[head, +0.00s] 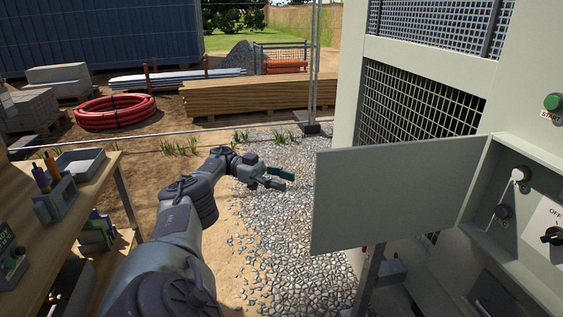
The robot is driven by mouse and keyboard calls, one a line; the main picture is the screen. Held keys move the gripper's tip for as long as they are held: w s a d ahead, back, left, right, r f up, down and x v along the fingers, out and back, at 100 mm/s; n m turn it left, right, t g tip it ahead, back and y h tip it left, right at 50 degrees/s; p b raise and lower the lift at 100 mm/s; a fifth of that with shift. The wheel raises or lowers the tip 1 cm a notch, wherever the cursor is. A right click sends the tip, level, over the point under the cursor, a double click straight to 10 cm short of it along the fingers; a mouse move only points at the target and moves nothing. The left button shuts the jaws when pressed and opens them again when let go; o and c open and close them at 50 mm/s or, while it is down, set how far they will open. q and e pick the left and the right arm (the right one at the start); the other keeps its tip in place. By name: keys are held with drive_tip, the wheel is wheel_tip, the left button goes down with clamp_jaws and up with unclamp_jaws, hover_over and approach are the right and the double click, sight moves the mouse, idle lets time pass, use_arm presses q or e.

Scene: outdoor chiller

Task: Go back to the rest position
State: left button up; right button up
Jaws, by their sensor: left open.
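My left arm reaches in from the bottom left of the head view. Its gripper (281,180) is open and empty, over the gravel and left of the open panel door. The gripper is apart from the door, with a clear gap between them. My right gripper does not show in the head view.
The open panel door (385,190) hangs from the control box (525,215) on the chiller (420,105). Gravel (295,255) lies open between. A red hose coil (115,111) and timber stack (245,95) lie behind.

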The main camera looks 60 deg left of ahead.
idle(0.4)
